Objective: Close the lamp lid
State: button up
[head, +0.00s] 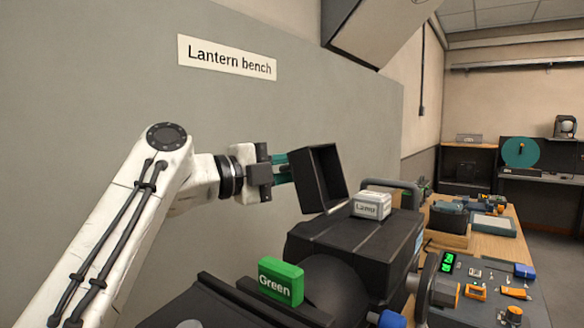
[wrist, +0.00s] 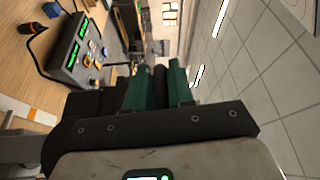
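The lamp lid (head: 320,179) is a black, box-like cover standing open and tilted above the lamp housing (head: 345,240), its hollow side facing right. A grey block labelled "Lamp" (head: 370,206) sits on top of the housing. My gripper (head: 284,168) is at the lid's left, back side. Its teal fingers, also in the wrist view (wrist: 159,82), close around a dark, handle-like part between them, which appears to belong to the lid. The exact contact is partly hidden. The lid's hinge is not clearly visible.
A green block labelled "Green" (head: 281,281) stands in front of the housing. A control console (head: 480,290) with faders and green displays is at the lower right. A wooden bench (head: 508,245) with more equipment runs behind it. A grey wall panel with a "Lantern bench" sign (head: 227,57) stands behind my arm.

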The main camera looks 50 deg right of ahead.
grip_shut()
jog(key=shift+f, duration=0.1)
